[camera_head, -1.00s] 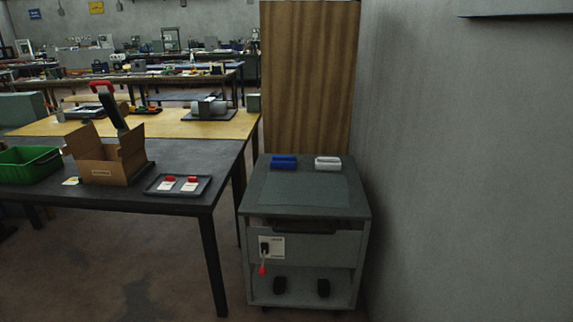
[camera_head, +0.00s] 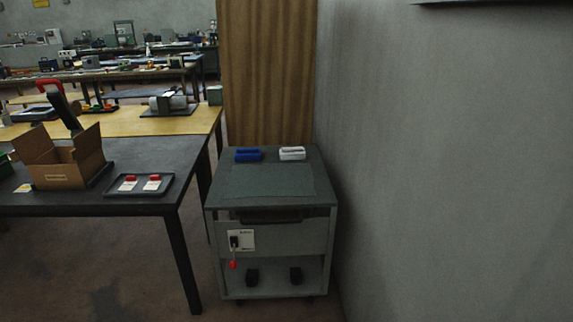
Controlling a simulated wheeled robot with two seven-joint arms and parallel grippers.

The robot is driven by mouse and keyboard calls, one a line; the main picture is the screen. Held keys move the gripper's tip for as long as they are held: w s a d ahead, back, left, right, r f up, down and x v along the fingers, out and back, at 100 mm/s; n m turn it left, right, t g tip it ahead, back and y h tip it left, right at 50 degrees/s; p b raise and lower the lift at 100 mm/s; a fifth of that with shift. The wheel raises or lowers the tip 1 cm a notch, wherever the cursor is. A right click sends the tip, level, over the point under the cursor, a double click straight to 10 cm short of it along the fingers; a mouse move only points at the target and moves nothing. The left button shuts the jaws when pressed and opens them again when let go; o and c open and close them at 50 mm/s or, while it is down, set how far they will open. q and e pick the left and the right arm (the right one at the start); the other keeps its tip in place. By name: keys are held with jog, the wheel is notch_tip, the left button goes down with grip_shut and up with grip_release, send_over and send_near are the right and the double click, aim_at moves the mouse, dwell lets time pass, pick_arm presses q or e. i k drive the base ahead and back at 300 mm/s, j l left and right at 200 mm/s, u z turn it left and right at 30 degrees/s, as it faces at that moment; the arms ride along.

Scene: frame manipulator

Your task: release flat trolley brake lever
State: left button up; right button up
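The flat trolley (camera_head: 270,213) is a grey cabinet-like cart standing against the right wall. On the left of its front is a white label plate with a dark pivot, and the brake lever (camera_head: 234,254) hangs from it, with a red tip pointing down. Two dark blocks (camera_head: 252,277) sit in the open lower shelf. A blue item (camera_head: 248,154) and a white item (camera_head: 292,153) lie on the trolley top. Neither of my grippers shows in the head view.
A dark table (camera_head: 112,203) stands left of the trolley, with an open cardboard box (camera_head: 60,165) and a tray (camera_head: 112,187) holding red-and-white items. A wooden panel (camera_head: 267,70) stands behind the trolley. A grey wall (camera_head: 450,180) bounds the right side. The floor before the trolley is clear.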

aim_at(234, 265)
jog(key=i+j, duration=1.45)
